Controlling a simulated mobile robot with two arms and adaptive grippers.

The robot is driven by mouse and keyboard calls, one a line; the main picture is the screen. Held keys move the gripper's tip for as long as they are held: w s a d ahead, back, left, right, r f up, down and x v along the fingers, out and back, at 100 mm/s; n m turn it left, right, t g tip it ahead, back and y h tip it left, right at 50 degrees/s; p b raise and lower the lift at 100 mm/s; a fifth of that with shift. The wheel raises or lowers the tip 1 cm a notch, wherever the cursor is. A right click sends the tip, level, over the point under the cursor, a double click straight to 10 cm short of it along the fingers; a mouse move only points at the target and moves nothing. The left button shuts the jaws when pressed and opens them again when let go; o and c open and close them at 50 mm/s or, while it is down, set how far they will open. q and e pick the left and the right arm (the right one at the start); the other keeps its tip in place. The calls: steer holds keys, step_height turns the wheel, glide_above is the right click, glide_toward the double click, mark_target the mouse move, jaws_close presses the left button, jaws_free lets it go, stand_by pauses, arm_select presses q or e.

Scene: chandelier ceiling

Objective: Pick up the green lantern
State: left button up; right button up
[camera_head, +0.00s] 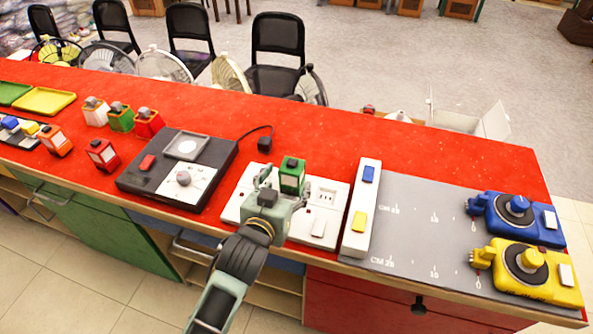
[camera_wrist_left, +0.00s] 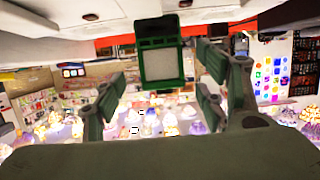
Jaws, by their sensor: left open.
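A green lantern (camera_head: 292,176) with a dark knob on top stands at the white panel (camera_head: 237,205) on the red counter. It also shows at the top middle of the left wrist view (camera_wrist_left: 160,62), with a green frame and a pale face. My left gripper (camera_head: 279,192) is open, close in front of this lantern. In the left wrist view its fingers (camera_wrist_left: 158,95) are apart, one toward each side of the lantern. I cannot tell whether they touch it. The gripper hides part of the lantern's lower front. My right gripper is not in view.
Another green lantern (camera_head: 121,117) stands farther left between white and red ones. A black device (camera_head: 152,198) lies left of the panel. A white switch bar (camera_head: 352,238), grey mat (camera_head: 400,215), blue device (camera_head: 515,215) and yellow device (camera_head: 525,270) are on the right.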

mark_target(290, 178)
arm_select(q)
steer(key=shift+w, duration=0.35)
steer(key=shift+w+d, duration=0.1)
steer(key=shift+w, duration=0.1)
steer(key=x, duration=0.3)
steer(key=shift+w+f+p, duration=0.3)
steer(key=shift+p, duration=0.1)
steer(key=shift+w+d+f, duration=0.15)
steer(key=shift+w, duration=0.4)
steer(key=shift+c, duration=1)
steer(key=c, duration=0.6)
jaws_close()
steer(key=shift+d, duration=0.1)
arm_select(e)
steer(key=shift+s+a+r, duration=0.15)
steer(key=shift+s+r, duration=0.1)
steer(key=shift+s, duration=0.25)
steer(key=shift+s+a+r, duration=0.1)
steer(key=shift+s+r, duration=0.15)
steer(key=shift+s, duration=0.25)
